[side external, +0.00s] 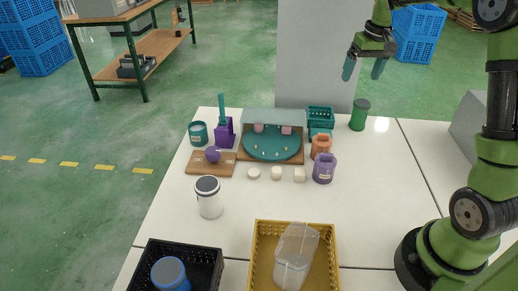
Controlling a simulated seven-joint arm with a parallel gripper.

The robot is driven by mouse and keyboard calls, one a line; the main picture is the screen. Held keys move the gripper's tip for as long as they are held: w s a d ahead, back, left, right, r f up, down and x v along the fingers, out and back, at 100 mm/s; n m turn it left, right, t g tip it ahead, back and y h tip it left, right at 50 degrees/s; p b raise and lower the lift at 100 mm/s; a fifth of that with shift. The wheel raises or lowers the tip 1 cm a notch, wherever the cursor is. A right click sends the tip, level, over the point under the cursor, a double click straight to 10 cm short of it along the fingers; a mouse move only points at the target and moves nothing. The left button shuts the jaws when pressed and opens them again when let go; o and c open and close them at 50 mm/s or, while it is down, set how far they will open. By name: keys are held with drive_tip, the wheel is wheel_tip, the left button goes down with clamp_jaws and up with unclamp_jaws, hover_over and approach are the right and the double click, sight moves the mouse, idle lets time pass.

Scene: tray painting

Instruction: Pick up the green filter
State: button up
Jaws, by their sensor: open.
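The green filter is most likely the dark green cylinder (359,115) standing upright near the back right of the white table. It has a flat, slightly wider top. My gripper (363,70) hangs in the air above and behind it in the picture, with its two teal fingers apart and nothing between them. The gripper and the cylinder do not touch. Nothing hides the cylinder.
Left of the cylinder stand a green basket (320,116), an orange jar (321,146) and a purple jar (324,170). A teal round tray (271,146) lies mid-table. A yellow crate (262,283) and black crate (209,257) stand in front. The table's right part is clear.

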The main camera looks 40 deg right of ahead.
drive_tip(key=n+g, duration=0.2)
hover_over(363, 102)
wheel_tip(363, 102, down, 2)
drive_tip(key=r+n, duration=0.2)
wheel_tip(363, 102, down, 17)
drive_tip(key=shift+a+r, duration=0.1)
drive_tip(key=shift+a, duration=0.05)
drive_tip(key=shift+c, duration=0.3)
drive_tip(key=shift+r, duration=0.1)
drive_tip(key=c, duration=1.1)
drive_tip(key=shift+c, duration=0.2)
